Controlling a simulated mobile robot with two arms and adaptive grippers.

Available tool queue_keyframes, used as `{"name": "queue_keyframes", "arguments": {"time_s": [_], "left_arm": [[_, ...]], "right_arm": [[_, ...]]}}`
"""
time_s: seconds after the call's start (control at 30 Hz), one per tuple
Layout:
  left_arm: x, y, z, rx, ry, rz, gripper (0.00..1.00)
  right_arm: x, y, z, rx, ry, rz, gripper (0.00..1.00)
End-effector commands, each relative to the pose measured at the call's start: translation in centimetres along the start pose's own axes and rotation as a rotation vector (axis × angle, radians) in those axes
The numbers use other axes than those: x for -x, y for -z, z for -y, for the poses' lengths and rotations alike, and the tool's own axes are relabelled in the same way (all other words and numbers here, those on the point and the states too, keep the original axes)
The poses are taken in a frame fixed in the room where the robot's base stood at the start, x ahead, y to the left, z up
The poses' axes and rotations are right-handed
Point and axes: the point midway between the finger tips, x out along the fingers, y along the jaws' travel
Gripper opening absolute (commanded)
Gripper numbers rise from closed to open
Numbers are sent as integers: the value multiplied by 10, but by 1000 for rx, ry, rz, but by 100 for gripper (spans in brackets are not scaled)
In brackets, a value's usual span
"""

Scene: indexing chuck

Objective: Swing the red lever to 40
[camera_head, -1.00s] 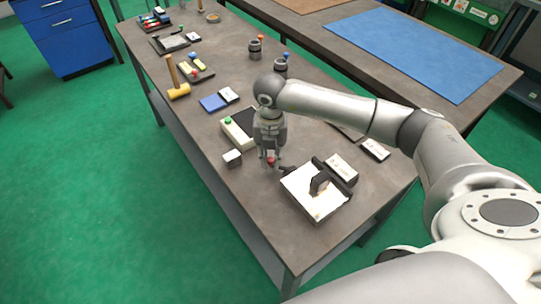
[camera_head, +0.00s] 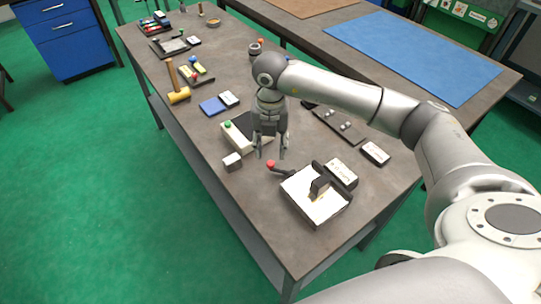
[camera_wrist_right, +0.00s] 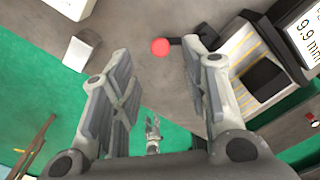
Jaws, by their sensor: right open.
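The red lever (camera_head: 271,164) is a short dark arm with a red ball knob, sticking out on the left side of the indexing chuck. The chuck (camera_head: 325,214) is a white-topped block with a dark upright part, near the table's front end. My right gripper (camera_head: 270,154) points down just behind and above the red knob, open and empty. In the right wrist view the red knob (camera_wrist_right: 160,47) lies beyond the open fingertips (camera_wrist_right: 158,62), apart from them. Scale marks on the chuck are too small to read in the head view. My left gripper is not in view.
A small grey block (camera_head: 232,161) stands left of the gripper. A box with a green button (camera_head: 236,137) is behind it. Labelled blocks (camera_head: 376,153) lie to the right. A mallet (camera_head: 179,95) and other items stand farther back. The table's front left corner is clear.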

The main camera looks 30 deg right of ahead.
Motion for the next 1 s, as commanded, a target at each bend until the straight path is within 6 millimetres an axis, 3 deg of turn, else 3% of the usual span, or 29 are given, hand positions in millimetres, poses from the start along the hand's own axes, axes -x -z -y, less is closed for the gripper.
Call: {"name": "queue_keyframes", "arguments": {"time_s": [0.1, 0.33, 1.0], "left_arm": [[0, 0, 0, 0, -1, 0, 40], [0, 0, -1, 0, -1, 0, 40], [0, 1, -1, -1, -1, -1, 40]], "right_arm": [[27, -1, -1, 1, -2, 3, 42], [57, 0, 0, 0, 0, 1, 42], [63, 0, 0, 0, 1, 0, 42]]}}
